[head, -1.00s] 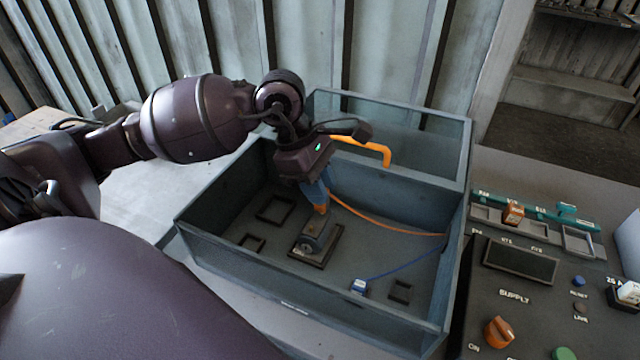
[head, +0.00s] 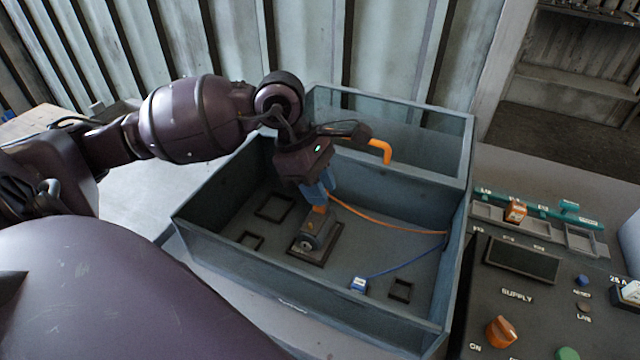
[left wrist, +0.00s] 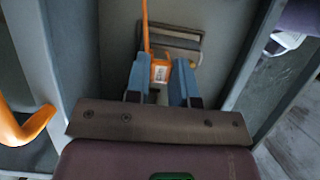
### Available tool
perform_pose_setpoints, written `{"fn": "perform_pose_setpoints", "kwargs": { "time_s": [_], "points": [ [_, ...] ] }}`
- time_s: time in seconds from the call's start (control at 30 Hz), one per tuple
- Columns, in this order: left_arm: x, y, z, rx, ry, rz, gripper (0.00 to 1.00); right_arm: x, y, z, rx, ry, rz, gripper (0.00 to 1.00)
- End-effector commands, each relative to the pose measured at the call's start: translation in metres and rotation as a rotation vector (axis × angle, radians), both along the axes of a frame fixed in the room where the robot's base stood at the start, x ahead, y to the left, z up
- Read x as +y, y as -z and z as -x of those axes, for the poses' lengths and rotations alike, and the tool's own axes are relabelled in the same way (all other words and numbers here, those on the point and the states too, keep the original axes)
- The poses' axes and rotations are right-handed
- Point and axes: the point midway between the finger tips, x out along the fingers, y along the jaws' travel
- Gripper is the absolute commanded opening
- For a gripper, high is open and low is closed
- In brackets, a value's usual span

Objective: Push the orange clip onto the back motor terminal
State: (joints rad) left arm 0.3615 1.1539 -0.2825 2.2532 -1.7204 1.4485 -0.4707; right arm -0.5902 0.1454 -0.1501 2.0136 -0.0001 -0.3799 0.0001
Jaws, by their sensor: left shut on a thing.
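The orange clip (head: 319,209) is between the blue fingertips of my left gripper (head: 318,196), which is shut on it. In the left wrist view the clip (left wrist: 160,71) sits between the two blue fingers (left wrist: 159,80). An orange wire (head: 375,224) runs from it to the right wall of the housing. The grey motor (head: 317,237) stands on the housing floor right under the clip. The clip is at the motor's upper back end. I cannot tell whether it is seated, because the fingers hide the terminal. My right gripper is out of view.
The open blue-grey housing (head: 280,308) has walls around the gripper. A blue clip (head: 359,284) on a blue wire lies on its floor, front right. An orange curved bar (head: 380,150) is near the back wall, beside my wrist. A control panel (head: 545,310) stands at right.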

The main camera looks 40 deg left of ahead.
Motion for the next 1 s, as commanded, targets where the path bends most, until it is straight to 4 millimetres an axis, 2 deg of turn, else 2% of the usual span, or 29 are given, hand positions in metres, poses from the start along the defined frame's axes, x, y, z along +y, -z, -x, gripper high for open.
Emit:
{"fn": "perform_pose_setpoints", "kwargs": {
  "time_s": [0.27,0.3,0.47,0.9,0.97,1.0],
  "points": [
    [0.000,0.005,0.000,0.001,0.000,0.000,0.09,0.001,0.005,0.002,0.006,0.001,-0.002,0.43],
    [0.000,0.004,0.000,0.000,0.000,0.000,0.29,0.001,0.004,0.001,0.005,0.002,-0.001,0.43],
    [0.000,0.004,0.000,0.000,0.000,0.000,0.52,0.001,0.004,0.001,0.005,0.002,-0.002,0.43],
    [0.000,0.004,0.000,0.000,0.000,0.000,0.52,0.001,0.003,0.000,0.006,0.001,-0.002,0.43],
    [0.000,0.004,0.000,0.000,0.000,0.000,0.52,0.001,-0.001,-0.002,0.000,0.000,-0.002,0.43],
    [0.003,-0.003,0.000,-0.002,-0.001,-0.003,0.52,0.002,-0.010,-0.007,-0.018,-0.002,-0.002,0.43]
  ]
}}
